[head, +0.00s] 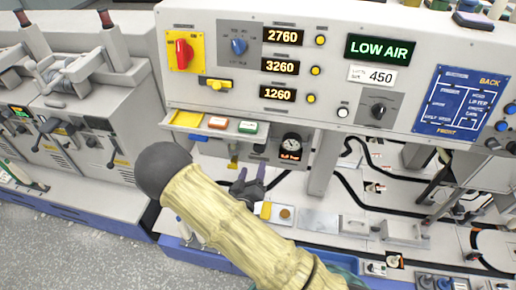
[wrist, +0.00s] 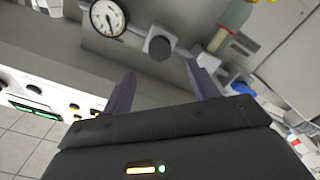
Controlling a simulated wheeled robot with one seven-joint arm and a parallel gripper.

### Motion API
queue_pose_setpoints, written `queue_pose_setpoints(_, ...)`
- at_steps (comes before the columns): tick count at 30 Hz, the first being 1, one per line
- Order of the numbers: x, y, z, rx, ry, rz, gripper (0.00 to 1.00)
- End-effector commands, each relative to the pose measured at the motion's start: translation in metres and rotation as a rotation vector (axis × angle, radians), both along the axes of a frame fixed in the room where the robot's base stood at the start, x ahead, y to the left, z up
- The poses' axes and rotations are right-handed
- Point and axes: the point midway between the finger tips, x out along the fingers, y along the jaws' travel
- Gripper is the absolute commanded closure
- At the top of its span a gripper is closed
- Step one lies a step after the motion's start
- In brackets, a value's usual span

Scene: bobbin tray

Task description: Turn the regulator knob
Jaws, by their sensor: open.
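The likely regulator knob (wrist: 159,45) is a small dark round knob on a grey panel, in the upper middle of the wrist view. A white dial gauge (wrist: 107,18) sits left of it. In the head view the gauge (head: 291,143) shows under the console; the knob is too small there to tell clearly. My gripper (head: 250,174) is below and left of that gauge. In the wrist view my gripper (wrist: 160,72) has its two purple fingers apart with nothing between them. The knob lies beyond the fingertips, roughly centred between them, with no contact visible.
The console (head: 330,30) overhangs the gauge and carries a lit LOW AIR display (head: 380,49) and a black selector (head: 378,108).

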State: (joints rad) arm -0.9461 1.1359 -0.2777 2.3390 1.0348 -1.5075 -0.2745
Motion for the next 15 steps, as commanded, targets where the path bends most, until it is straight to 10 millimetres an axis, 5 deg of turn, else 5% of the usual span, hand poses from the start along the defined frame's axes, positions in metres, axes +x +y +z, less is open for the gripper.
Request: queue_pose_setpoints(15,0.082,-0.022,0.001,0.001,0.0,-0.001,0.41)
